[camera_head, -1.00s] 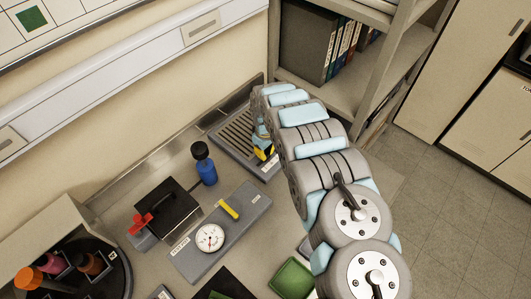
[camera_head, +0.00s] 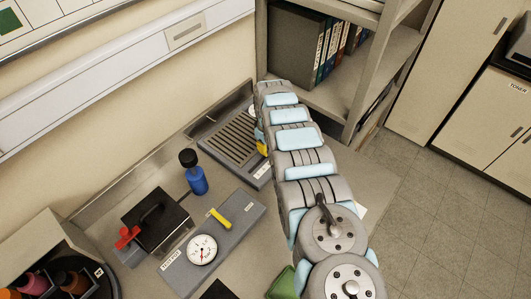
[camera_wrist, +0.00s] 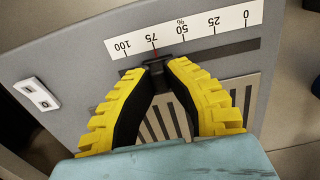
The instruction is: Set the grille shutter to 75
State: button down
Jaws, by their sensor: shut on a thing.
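The grille panel (camera_wrist: 225,85) fills the wrist view, with a white percent scale (camera_wrist: 185,33) marked 100, 75, 50, 25 and 0 from left to right. The black shutter slider knob (camera_wrist: 159,76) sits in a dark slot under the scale. Its red pointer line stands at the 75 mark. My gripper (camera_wrist: 160,70) has its yellow-and-black fingers shut on the knob. In the head view, the grille unit (camera_head: 231,139) lies at the back of the bench. My arm hides most of the gripper there; only a bit of yellow shows.
On the bench left of my arm stand a blue bottle with a black cap (camera_head: 194,174), a grey dial gauge block (camera_head: 232,225) with a yellow lever, and a black box (camera_head: 157,222) with a red handle. A shelf with binders (camera_head: 300,45) rises behind my arm.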

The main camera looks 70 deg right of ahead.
jog(key=c, duration=1)
grip_release()
jog(key=shift+c, duration=0.2)
jog(key=shift+d+r, duration=0.1)
jog(key=shift+r, duration=0.75)
notch_tip(320, 180, up, 10)
jog(key=shift+r, duration=0.15)
